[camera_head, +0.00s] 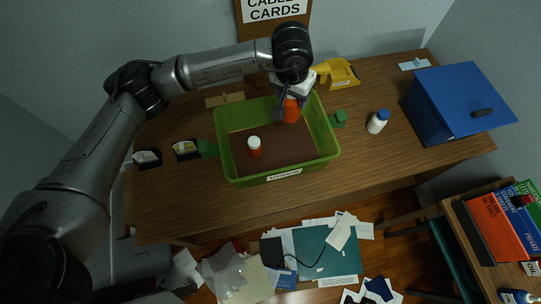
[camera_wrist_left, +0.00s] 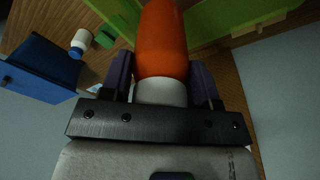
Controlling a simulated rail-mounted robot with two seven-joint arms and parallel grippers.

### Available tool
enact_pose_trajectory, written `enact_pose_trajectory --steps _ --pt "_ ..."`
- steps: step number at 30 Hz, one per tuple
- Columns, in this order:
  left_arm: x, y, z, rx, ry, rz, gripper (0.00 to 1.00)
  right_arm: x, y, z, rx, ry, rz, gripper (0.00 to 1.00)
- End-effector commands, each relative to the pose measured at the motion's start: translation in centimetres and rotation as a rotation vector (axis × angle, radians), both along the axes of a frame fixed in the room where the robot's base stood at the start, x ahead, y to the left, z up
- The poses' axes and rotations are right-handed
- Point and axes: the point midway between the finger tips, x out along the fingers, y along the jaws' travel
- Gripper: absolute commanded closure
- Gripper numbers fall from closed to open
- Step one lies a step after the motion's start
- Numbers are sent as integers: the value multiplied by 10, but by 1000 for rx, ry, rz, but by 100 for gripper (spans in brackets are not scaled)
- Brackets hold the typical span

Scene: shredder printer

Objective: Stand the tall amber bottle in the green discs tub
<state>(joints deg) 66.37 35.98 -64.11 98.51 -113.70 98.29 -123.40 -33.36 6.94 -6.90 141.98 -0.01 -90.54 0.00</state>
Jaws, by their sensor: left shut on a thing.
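My left gripper (camera_head: 288,98) is shut on a tall orange-amber bottle (camera_head: 291,110), at the back right part of the green tub (camera_head: 322,158). In the left wrist view the bottle (camera_wrist_left: 162,40) sits between the two dark fingers, its white end toward the palm. The tub has a brown floor and a white label on its front wall, too small to read. A shorter orange bottle with a white cap (camera_head: 254,147) stands inside the tub, left of centre. I cannot tell whether the held bottle touches the tub floor. My right gripper is not in view.
A white bottle with a blue cap (camera_head: 377,122) stands right of the tub, before a blue box (camera_head: 452,105). A yellow tool (camera_head: 340,73) lies behind the tub. The wooden table (camera_head: 375,165) is clear at front right.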

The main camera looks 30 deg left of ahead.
Motion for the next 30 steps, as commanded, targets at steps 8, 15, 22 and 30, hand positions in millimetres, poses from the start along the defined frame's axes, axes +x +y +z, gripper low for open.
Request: enact_pose_trajectory --steps 8,15,22,30 --pt "30 -7 -110 9 12 16 71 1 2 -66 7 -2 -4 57" --pt "39 -9 -149 18 19 21 71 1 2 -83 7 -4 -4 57" --pt "40 -9 -189 18 21 23 71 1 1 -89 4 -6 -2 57" --pt "40 -9 -209 19 19 21 71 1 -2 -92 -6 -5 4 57"
